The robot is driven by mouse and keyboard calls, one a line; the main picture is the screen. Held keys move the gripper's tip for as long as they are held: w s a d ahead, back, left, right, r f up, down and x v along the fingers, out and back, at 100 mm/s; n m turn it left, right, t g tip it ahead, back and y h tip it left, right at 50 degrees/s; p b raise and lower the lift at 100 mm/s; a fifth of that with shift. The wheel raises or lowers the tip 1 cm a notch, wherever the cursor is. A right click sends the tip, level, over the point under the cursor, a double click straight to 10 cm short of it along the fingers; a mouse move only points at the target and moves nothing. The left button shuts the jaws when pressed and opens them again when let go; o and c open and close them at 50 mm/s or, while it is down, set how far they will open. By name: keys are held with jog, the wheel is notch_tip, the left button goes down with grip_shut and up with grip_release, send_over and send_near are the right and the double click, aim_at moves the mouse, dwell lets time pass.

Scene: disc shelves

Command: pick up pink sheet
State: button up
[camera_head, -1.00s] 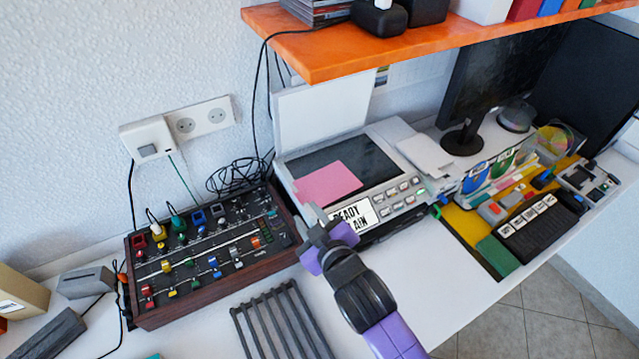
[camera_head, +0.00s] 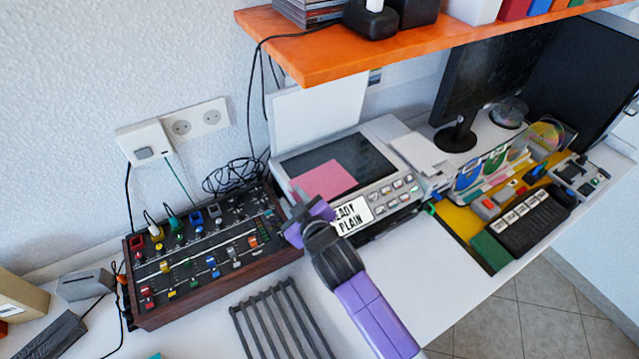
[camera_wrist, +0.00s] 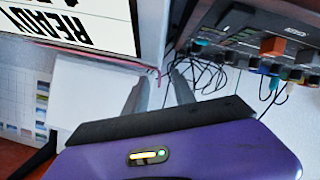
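The pink sheet (camera_head: 325,179) lies on the dark glass of the open scanner (camera_head: 365,155), with its near left corner close to the scanner's left edge. My gripper (camera_head: 293,208) is at that corner, between the scanner and the mixer box. In the wrist view, the two grey fingers of my gripper (camera_wrist: 158,82) stand apart with a gap between them. A thin pink edge of the sheet (camera_wrist: 153,70) shows by the fingertips, close to the gap. I cannot tell whether a finger touches it.
The mixer box (camera_head: 205,250) with knobs stands close on the left. An orange shelf (camera_head: 400,50) hangs above the back. The scanner's white lid (camera_head: 318,108) stands up behind. A grey rack (camera_head: 283,322) lies in front. Bare white table (camera_head: 410,265) is at the right.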

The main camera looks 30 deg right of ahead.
grip_shut()
jog(key=shift+r, duration=0.1)
